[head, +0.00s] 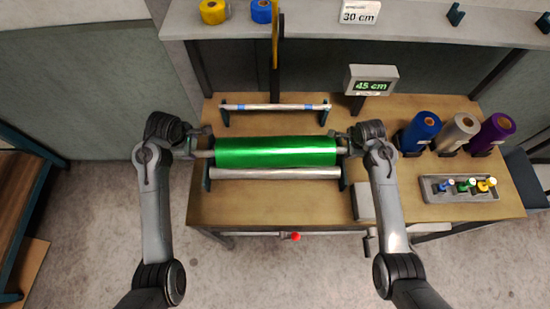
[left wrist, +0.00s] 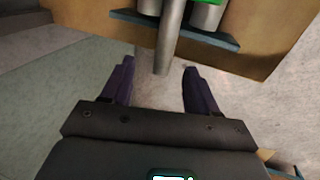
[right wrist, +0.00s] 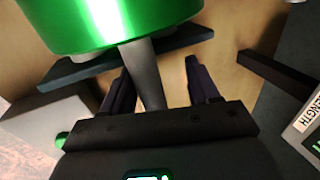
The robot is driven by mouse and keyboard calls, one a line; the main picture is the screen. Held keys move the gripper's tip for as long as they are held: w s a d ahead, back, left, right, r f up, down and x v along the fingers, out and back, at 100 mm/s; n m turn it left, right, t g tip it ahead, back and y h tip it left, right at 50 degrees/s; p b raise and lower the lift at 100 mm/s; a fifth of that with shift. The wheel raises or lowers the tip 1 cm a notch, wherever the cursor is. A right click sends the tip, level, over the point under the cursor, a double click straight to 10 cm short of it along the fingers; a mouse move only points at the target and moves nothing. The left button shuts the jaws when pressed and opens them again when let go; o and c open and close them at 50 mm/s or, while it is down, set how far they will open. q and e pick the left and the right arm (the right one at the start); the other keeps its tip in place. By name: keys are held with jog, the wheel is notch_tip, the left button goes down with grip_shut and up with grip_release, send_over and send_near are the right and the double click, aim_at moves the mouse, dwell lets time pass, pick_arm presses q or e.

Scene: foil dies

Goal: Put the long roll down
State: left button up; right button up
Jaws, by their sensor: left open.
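The long roll (head: 275,151) is shiny green foil on a grey shaft. It lies level, just behind a silver roller (head: 275,174), with its ends over dark teal end stands (head: 343,180). I cannot tell whether it bears on them. My left gripper (head: 198,152) is open at the roll's left end. In the left wrist view the shaft end (left wrist: 168,45) points between its spread fingers, (left wrist: 160,85) apart from them. My right gripper (head: 347,149) is at the right end. In the right wrist view its fingers (right wrist: 160,80) are spread around the shaft (right wrist: 147,75), with a gap.
A thin silver bar (head: 275,107) on stands lies behind the roll. A "45 cm" display (head: 371,79) stands at the back. Blue (head: 420,131), silver (head: 459,132) and purple (head: 494,132) rolls and a grey tray (head: 460,197) are at right. The front table area is clear.

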pick_arm(q)
jog(key=shift+s, duration=0.1)
pick_arm(e)
jog(key=shift+v, duration=4)
jog(key=shift+w, duration=0.15)
pick_arm(q)
jog(key=s+d+m, duration=0.2)
jog(key=s+m, duration=0.8)
jog(key=s, duration=0.6)
jog(key=s+d+m, duration=0.3)
jog(key=s+m, duration=0.7)
jog(key=s, duration=0.6)
pick_arm(e)
jog(key=s+a+n, duration=0.3)
jog(key=s+n, duration=0.7)
jog(key=s, duration=0.6)
jog(key=s+a+n, duration=0.2)
jog(key=s+n, duration=0.8)
jog(key=s, duration=0.7)
pick_arm(q)
notch_tip(320, 180, up, 16)
jog(key=w+p, duration=0.1)
jog(key=p, duration=1.5)
jog(key=shift+a+r+t, duration=0.15)
jog(key=shift+a+t, duration=0.1)
jog(key=shift+t, duration=0.05)
pick_arm(e)
notch_tip(320, 180, up, 16)
jog(key=shift+w+f, duration=0.2)
jog(key=shift+w, duration=0.1)
